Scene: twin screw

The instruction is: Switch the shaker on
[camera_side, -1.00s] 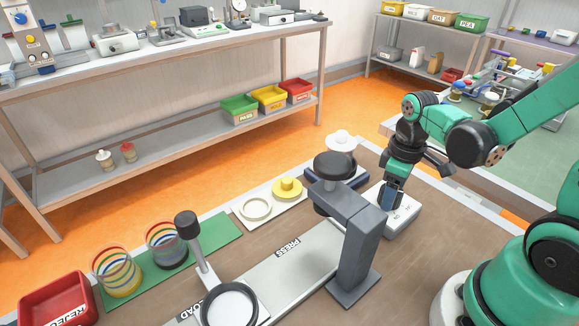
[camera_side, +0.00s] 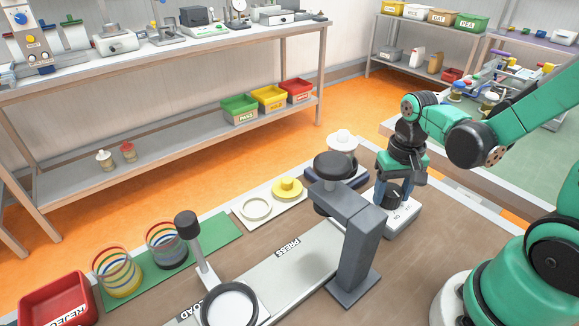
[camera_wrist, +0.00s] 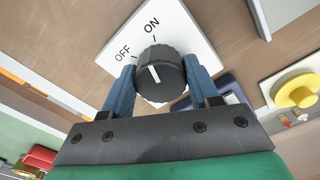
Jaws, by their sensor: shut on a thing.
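A white switch box (camera_side: 402,222) stands on the table to the right of the grey press. Its black ribbed knob (camera_wrist: 160,75) has a white pointer line, and OFF and ON are printed on the white face (camera_wrist: 170,32) in the wrist view. The pointer slants up and left, towards the side with the labels; I cannot tell exactly which mark it meets. My gripper (camera_side: 394,195) is shut on the knob, one blue finger on each side. A dark blue base (camera_side: 350,182) with a pale round-topped piece (camera_side: 341,140) stands behind the press; I cannot tell if it is the shaker.
The grey press column (camera_side: 356,245) stands close on the left of the box. A white tray with a yellow knobbed piece (camera_side: 287,188) and a ring (camera_side: 256,208) lies further left. A red reject bin (camera_side: 58,297) is at the far left. Brown table in front of the box is clear.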

